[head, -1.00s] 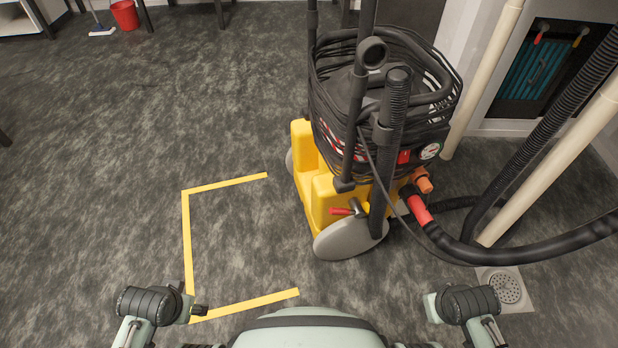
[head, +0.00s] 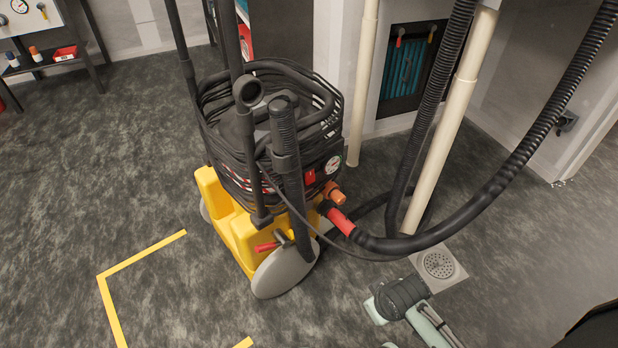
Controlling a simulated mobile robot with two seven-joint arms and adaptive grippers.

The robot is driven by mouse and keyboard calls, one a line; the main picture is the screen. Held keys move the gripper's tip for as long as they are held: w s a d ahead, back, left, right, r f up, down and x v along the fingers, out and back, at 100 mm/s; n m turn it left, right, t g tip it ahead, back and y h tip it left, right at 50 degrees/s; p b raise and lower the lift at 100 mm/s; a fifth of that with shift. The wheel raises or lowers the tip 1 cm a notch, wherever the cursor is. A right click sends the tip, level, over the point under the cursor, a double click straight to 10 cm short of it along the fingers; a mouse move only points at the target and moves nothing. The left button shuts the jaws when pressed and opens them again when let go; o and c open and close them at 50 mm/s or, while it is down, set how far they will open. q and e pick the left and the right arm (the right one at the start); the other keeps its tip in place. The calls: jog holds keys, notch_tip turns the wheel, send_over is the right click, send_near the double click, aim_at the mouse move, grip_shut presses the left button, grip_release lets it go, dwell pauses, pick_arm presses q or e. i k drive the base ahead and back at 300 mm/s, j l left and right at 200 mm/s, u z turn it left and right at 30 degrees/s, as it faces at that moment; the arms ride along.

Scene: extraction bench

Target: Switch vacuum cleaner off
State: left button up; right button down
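The vacuum cleaner (head: 232,222) stands left of centre, with a yellow wheeled base and a black drum wrapped in dark cable and hose. A small red switch (head: 310,177) sits on the drum's right side, beside a round white gauge (head: 332,163). The switch's position is too small to read. A red-cuffed black hose (head: 430,243) joins the machine below the gauge. My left gripper is out of view too.
The black hose arches right, past beige pipes (head: 452,120) and a floor drain (head: 438,264). Yellow floor tape (head: 140,254) marks the floor left of the machine. A dark wall recess (head: 407,68) is behind. Open floor lies to the left.

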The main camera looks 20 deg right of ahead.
aim_at(309, 176)
jog(key=j+z, duration=0.35)
jog(key=k+j+z, duration=0.15)
jog(key=j+z, duration=0.2)
